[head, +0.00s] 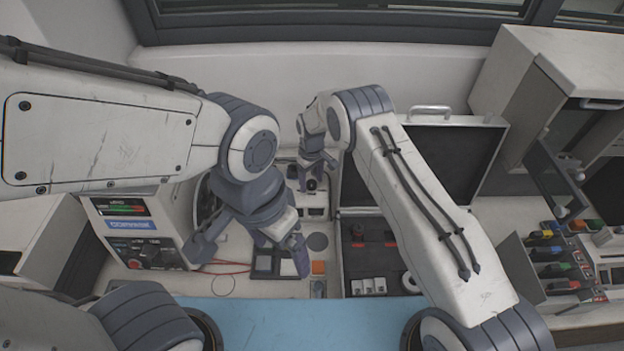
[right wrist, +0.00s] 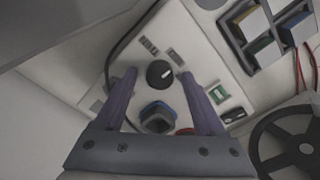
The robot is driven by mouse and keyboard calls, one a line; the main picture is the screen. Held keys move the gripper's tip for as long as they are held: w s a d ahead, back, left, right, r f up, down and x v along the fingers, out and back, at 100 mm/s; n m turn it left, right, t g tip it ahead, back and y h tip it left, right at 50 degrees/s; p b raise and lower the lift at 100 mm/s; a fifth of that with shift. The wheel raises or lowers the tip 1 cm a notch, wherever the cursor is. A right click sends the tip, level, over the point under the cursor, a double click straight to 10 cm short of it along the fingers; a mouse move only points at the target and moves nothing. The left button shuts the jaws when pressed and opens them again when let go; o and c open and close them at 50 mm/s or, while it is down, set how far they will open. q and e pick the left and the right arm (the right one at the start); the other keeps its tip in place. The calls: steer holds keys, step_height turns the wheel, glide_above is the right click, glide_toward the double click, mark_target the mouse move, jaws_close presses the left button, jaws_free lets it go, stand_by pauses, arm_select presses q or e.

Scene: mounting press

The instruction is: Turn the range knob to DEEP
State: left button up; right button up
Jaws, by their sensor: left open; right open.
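A round black knob (right wrist: 160,74) with a short white pointer mark sits on a pale panel (right wrist: 185,30) in the right wrist view. The pointer aims toward the right of that picture; no DEEP lettering is readable. My right gripper (right wrist: 159,80) is open, with one finger on each side of the knob. Gaps show between fingers and knob, and I cannot tell the height above the panel. In the head view my right gripper (head: 312,172) is at the back centre, over a small pale device (head: 314,200). My left gripper (head: 248,252) is open and empty, lower and to the left.
A black handwheel (right wrist: 290,145) fills the lower right corner. In the head view, an instrument with a display (head: 125,207) stands left and an open case (head: 455,165) right.

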jaws_close()
steer(key=shift+f+m+b, duration=0.15)
steer(key=shift+m+b, duration=0.35)
steer(key=shift+b, duration=0.35)
steer(key=m+b, duration=0.5)
steer(key=b, duration=0.1)
steer(key=shift+m+b, duration=0.35)
steer(key=shift+m, duration=0.05)
steer(key=shift+m+b, duration=0.85)
steer(key=shift+m, duration=0.35)
steer(key=shift+m+b, duration=0.6)
steer(key=shift+m, duration=0.9)
steer(key=shift+r, duration=0.2)
jaws_free()
